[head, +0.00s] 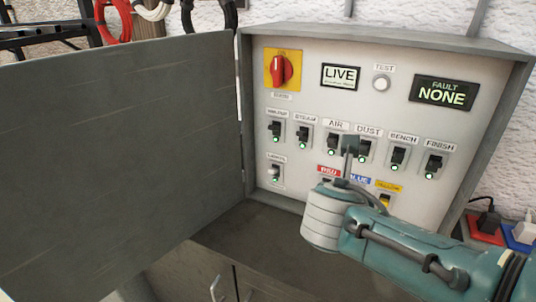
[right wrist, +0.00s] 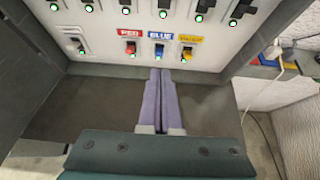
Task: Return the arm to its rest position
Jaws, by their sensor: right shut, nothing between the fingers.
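My right arm (head: 400,245) comes in from the right of the head view, in front of the electrical panel (head: 300,75). Its gripper (head: 350,145) points at the panel and overlaps the row between the AIR and DUST switches. In the right wrist view the two purple fingers (right wrist: 160,72) lie together, shut and empty, with their tips below the BLUE switch (right wrist: 159,50) in the picture. I cannot tell whether they touch the panel. My left gripper is in neither view.
The grey cabinet door (head: 120,150) stands open on the left. The panel has a red rotary switch (head: 282,69), a LIVE sign (head: 341,77), a FAULT NONE display (head: 444,93) and several switches with green lights. Red and blue blocks with plugs (head: 487,225) sit at right.

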